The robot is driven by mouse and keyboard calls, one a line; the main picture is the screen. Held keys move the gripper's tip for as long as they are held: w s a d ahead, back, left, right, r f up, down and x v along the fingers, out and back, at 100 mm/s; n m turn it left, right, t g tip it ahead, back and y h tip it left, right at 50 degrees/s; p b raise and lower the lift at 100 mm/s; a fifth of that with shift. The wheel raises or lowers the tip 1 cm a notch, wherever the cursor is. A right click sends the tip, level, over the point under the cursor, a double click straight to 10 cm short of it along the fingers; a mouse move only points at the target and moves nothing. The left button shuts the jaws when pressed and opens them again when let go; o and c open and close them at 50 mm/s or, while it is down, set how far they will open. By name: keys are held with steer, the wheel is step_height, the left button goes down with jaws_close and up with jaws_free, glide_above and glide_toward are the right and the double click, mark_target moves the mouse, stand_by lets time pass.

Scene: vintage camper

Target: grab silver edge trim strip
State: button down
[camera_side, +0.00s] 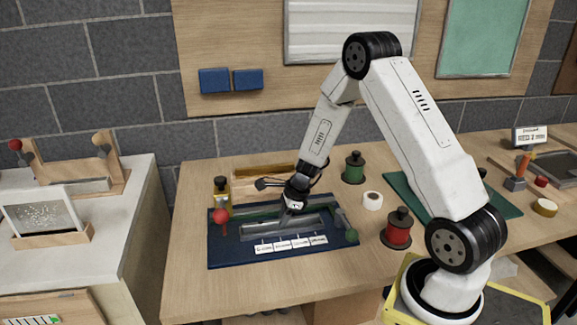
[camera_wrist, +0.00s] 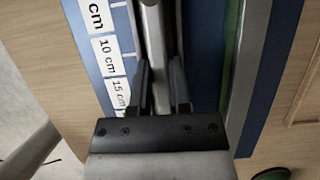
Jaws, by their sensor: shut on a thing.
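The silver edge trim strip (camera_wrist: 153,32) is a long, narrow, light grey bar running up the wrist view. My gripper (camera_wrist: 160,78) is shut on it, with one dark finger on each side. In the side view my gripper (camera_side: 292,206) points down over the dark blue mat (camera_side: 228,258), where a grey strip (camera_side: 262,236) lies lengthwise. The jaws hide part of the strip, and I cannot tell whether it is clear of the mat.
White length labels (camera_wrist: 104,52) line the mat's front side. A green strip and a wider grey strip (camera_wrist: 250,65) run parallel at right in the wrist view.

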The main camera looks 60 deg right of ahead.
steer(key=shift+r, duration=0.1)
steer(key=shift+r, duration=0.7)
steer(key=s+a+r, duration=0.3)
steer(key=s+r, duration=0.8)
steer(key=s, duration=0.2)
steer(key=shift+s+a+r, duration=0.2)
steer(key=shift+s, duration=0.05)
steer(key=shift+w, duration=0.1)
